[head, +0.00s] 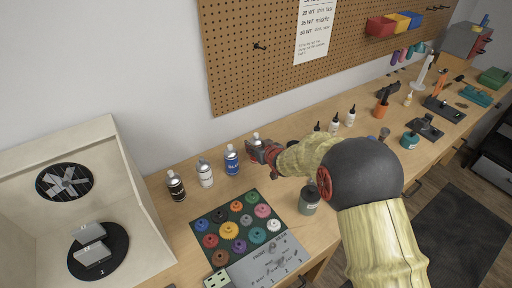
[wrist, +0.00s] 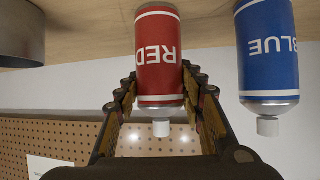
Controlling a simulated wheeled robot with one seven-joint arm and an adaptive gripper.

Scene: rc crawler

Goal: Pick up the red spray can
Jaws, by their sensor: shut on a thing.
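The red spray can (wrist: 158,48), labelled RED, appears upside down in the wrist view, with its white nozzle pointing down in the picture. My gripper (wrist: 160,88) has one finger on each side of the can's upper part and is shut on it. In the head view my gripper (head: 264,151) is at the back of the workbench, to the right of the blue can. Only the top of the red can (head: 255,137) shows there; my gripper hides the rest. I cannot tell whether its base touches the bench.
The blue spray can (wrist: 268,50) stands close beside the red one; it also shows in the head view (head: 231,160). A white can (head: 205,173) and a black can (head: 176,186) stand farther left. A mat of coloured gears (head: 205,252) lies in front. The pegboard (head: 240,60) is behind.

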